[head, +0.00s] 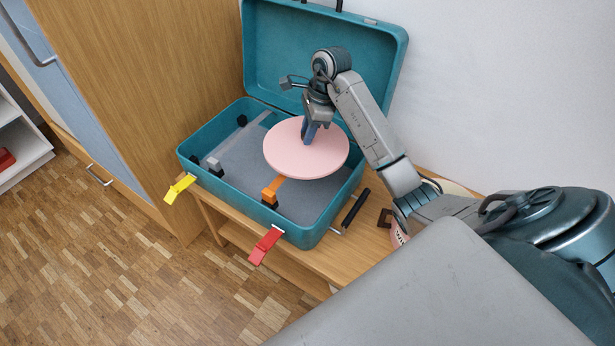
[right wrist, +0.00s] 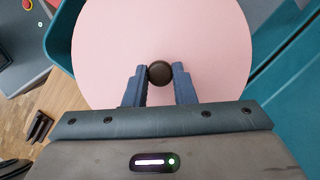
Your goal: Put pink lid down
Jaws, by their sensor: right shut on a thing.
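The pink lid (head: 307,160) is a flat round disc over the right part of an open teal suitcase (head: 215,140). My right gripper (head: 308,138) is above the lid's middle, pointing down, and is shut on the lid's knob. In the right wrist view the dark round knob (right wrist: 160,73) sits between the two blue fingertips, and the lid (right wrist: 200,40) fills most of the picture. The lid looks held over the case floor; I cannot tell if it touches anything. My left gripper is not in view.
The suitcase lid (head: 380,40) stands open against the white wall. Grey and orange straps (head: 271,192) lie inside the case. A yellow tag (head: 179,188) and a red tag (head: 265,245) hang at its front. A wooden cabinet (head: 140,100) stands close on the left.

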